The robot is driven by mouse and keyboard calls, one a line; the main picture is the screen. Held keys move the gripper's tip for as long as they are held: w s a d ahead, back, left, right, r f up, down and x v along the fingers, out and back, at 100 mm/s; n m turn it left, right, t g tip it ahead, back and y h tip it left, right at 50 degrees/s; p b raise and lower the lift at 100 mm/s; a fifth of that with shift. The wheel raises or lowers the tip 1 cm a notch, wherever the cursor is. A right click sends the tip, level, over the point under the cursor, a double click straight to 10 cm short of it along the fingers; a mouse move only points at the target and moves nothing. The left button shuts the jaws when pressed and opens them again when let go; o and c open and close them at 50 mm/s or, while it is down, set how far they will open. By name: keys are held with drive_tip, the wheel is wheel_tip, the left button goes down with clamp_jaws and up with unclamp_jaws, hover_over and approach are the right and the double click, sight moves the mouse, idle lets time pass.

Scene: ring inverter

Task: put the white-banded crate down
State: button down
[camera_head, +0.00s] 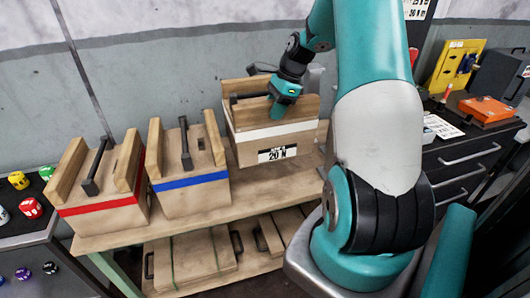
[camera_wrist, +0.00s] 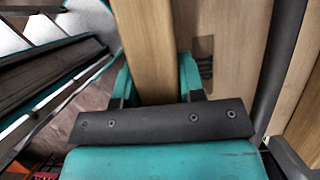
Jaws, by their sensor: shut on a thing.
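The white-banded crate (camera_head: 247,148) is a pale wooden box with a white stripe and a "20 N" label on its front. It is over the right part of the wooden bench (camera_head: 262,190), right of the blue-banded crate. I cannot tell whether its underside touches the bench top. My gripper (camera_head: 279,104) is at the crate's upper edge. In the wrist view, my gripper (camera_wrist: 156,82) has a finger on each side of a wooden board (camera_wrist: 147,40) of the crate and is shut on it. The fingertips are partly hidden.
A blue-banded crate (camera_head: 190,182) and a red-banded crate (camera_head: 98,203) stand left on the bench. Flat wooden cases (camera_head: 195,258) lie on the lower shelf. Dice (camera_head: 30,207) lie far left. A dark drawer cabinet (camera_head: 462,165) with an orange case (camera_head: 487,109) stands right.

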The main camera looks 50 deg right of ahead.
sight(274, 148)
wheel_tip(274, 148, down, 14)
drive_tip(key=shift+f+p, duration=0.1)
drive_tip(key=shift+p, duration=1)
drive_tip(key=shift+f, duration=0.1)
drive_tip(key=c, duration=0.7)
unclamp_jaws()
drive_tip(key=shift+c, duration=0.2)
